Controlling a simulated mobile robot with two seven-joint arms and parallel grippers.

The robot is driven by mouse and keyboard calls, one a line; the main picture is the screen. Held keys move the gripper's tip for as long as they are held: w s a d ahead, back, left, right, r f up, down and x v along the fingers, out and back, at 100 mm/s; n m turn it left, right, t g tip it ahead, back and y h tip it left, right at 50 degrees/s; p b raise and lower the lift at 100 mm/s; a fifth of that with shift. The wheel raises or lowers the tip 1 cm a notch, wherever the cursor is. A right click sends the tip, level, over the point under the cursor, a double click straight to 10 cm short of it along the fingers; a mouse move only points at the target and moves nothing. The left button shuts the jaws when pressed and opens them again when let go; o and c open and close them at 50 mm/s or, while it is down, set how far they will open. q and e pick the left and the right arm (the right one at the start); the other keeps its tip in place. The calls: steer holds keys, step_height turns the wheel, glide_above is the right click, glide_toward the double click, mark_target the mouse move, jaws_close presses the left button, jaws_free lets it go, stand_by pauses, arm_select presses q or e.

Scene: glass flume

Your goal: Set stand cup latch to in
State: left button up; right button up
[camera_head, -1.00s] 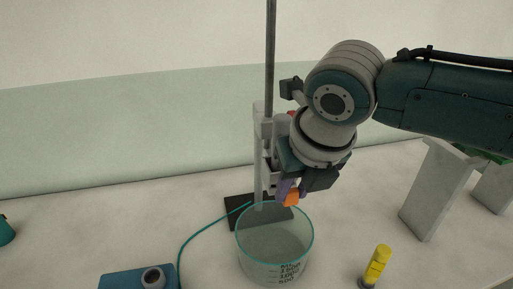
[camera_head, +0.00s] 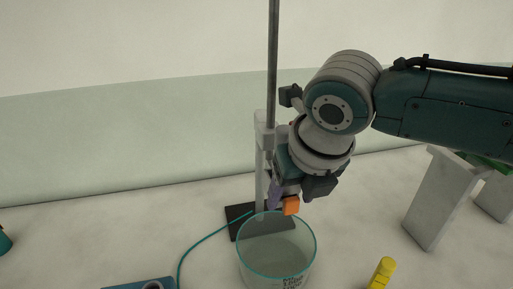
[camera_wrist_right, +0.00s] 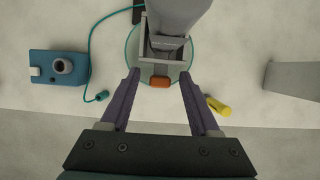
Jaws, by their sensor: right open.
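The stand has a dark rod (camera_head: 272,70) and a pale carriage (camera_head: 264,140) on a black base. A small orange tab, apparently the cup latch (camera_head: 291,206), shows low on the stand above a glass beaker (camera_head: 276,272). In the right wrist view the orange tab (camera_wrist_right: 159,82) sits at the front of a grey cup-like part (camera_wrist_right: 165,48). My right gripper (camera_wrist_right: 159,75) is open, with one purple finger on each side of the tab and gaps between. In the head view my right gripper (camera_head: 283,193) partly hides the stand. I cannot tell the latch's setting. My left gripper is not in view.
A yellow object (camera_head: 382,273) lies on the pale bench right of the beaker. A blue device (camera_head: 140,284) with a teal cable (camera_head: 205,238) is at the left. A grey block support (camera_head: 432,200) stands at the right. The bench between is clear.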

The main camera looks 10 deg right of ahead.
steer(key=v, duration=0.9)
steer(key=shift+r, duration=0.35)
steer(key=shift+s, duration=0.1)
